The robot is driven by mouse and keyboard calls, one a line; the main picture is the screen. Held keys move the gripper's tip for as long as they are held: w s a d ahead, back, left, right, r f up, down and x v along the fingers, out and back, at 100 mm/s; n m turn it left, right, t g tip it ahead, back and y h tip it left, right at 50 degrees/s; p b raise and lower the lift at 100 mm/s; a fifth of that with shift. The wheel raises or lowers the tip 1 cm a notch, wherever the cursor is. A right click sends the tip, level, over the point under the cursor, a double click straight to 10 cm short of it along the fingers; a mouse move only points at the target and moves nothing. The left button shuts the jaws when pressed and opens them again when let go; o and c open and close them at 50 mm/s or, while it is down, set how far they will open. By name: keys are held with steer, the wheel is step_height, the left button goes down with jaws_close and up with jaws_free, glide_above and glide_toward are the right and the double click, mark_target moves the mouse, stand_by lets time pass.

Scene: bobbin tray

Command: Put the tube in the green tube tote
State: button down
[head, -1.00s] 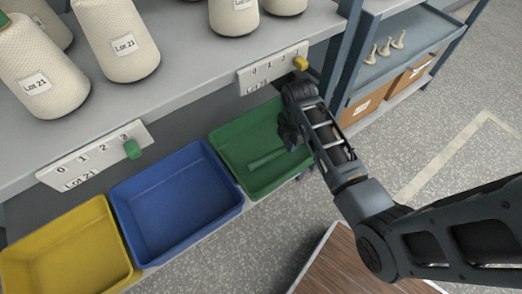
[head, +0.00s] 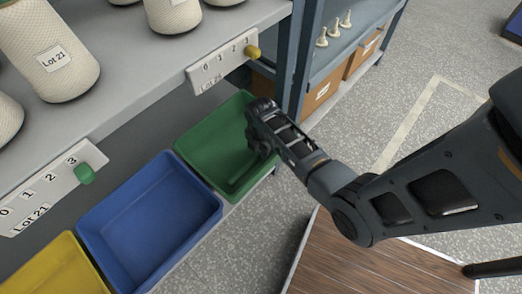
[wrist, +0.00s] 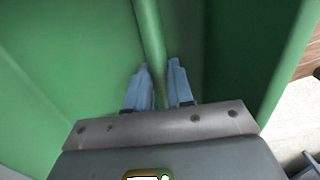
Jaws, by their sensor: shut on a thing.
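The green tube (wrist: 149,35) runs between the two blue-grey fingers of my gripper (wrist: 159,70) in the wrist view. My gripper is shut on it, inside the green tube tote (wrist: 60,75). In the head view, the green tube tote (head: 188,147) stands under the shelf at the right end of a row of bins. My gripper (head: 260,152) reaches into its right side, with the tube (head: 241,174) low near the tote floor. I cannot tell whether the tube touches the floor.
A blue bin (head: 140,220) and a yellow bin (head: 60,272) stand left of the tote. Above, the shelf (head: 130,85) holds cones of yarn and numbered label strips with a green peg (head: 85,174) and a yellow peg (head: 252,52). A shelf post (head: 296,65) rises behind my gripper.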

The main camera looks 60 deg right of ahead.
steer(key=c, duration=1)
jaws_free()
steer(key=shift+f, duration=0.1)
step_height(320, 180, up, 12)
steer(key=p, duration=0.2)
steer(key=shift+p, duration=0.3)
steer(key=shift+a, duration=0.15)
